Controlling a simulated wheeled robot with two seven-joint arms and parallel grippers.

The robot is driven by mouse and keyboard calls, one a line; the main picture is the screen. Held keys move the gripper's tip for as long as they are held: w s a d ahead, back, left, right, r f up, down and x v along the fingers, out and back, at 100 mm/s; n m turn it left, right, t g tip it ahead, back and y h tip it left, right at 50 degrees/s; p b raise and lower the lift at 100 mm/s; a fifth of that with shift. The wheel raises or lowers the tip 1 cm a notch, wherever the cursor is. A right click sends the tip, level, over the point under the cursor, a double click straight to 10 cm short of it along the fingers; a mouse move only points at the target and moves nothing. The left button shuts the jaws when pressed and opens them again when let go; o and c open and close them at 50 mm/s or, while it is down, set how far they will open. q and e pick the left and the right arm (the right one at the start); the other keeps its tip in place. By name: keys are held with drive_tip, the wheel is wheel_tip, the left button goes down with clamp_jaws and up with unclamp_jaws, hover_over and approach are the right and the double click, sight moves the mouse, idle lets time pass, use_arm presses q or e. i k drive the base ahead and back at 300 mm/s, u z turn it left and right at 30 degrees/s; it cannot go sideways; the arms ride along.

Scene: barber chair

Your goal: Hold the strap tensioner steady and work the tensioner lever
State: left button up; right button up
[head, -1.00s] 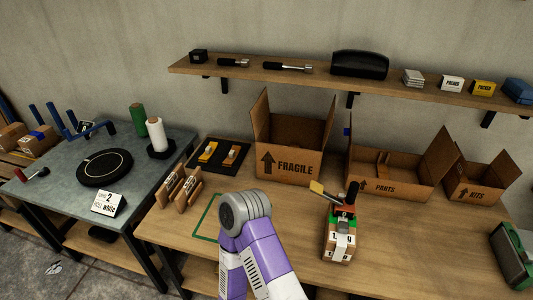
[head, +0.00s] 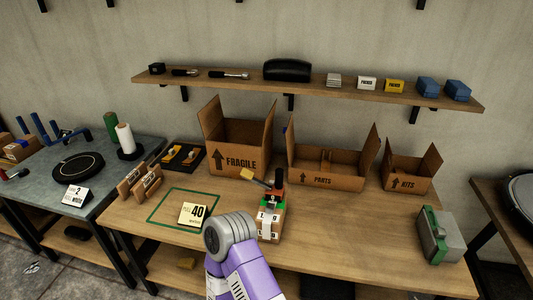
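The strap tensioner (head: 272,190) sits on top of a small strapped carton (head: 269,222) on the wooden bench. It has red and dark parts, and a dark piece stands upright at its back. A lever with a yellow end (head: 247,174) sticks out to the upper left. White labels with dark print show on the carton's front. A purple and grey link of my own arm rises from the bottom, left of the carton in the picture. Neither of my grippers shows, and no fingers are seen on the tensioner or its lever.
Open cartons marked FRAGILE (head: 240,162), PARTS (head: 322,180) and KITS (head: 408,184) stand behind. A grey-green case (head: 440,236) is at the right. The bench between carton and case is clear.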

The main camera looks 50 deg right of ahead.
sight(245, 174)
drive_tip(key=z, duration=1.6)
